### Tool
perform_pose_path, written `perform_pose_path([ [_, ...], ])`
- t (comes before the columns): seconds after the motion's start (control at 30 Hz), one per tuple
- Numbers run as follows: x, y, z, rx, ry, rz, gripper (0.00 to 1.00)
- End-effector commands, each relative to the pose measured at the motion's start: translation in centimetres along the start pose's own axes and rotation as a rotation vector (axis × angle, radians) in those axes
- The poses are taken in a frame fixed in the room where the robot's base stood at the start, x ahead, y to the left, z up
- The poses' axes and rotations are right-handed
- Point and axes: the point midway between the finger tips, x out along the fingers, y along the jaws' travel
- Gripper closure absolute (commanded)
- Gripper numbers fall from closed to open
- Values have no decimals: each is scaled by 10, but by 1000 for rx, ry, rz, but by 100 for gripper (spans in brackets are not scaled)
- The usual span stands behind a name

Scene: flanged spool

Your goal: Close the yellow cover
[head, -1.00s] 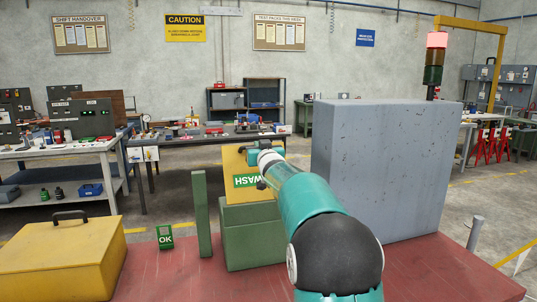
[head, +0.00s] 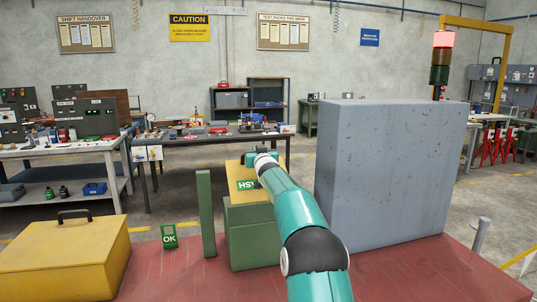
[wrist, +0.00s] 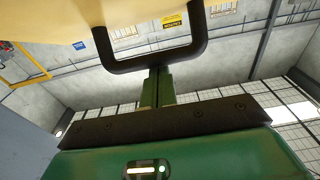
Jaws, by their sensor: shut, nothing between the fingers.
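The yellow cover (head: 241,194) stands raised at the top of a green box (head: 252,240) in the head view. Its green label reads upside down and is partly hidden by my arm. My gripper (head: 250,159) is at the cover's upper edge. In the wrist view, the yellow cover (wrist: 50,25) fills the upper left, with a black U-shaped handle (wrist: 150,62) on it. My gripper's fingers (wrist: 160,80) are together and empty, with their tips close to the handle bar. I cannot tell whether they touch it.
A large grey block (head: 385,170) stands right of the arm. A green post (head: 206,215) stands just left of the box. A green OK sign (head: 169,237) and a yellow case (head: 65,257) are further left. A workbench (head: 215,143) lies behind.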

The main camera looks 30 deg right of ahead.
Motion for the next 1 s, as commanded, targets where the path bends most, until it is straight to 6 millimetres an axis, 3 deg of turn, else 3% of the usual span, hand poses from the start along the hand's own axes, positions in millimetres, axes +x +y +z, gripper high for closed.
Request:
perform_pose_path([
  [0.5,31,0,46,4,-245,3,100],
  [1.0,42,1,71,1,-270,1,100],
])
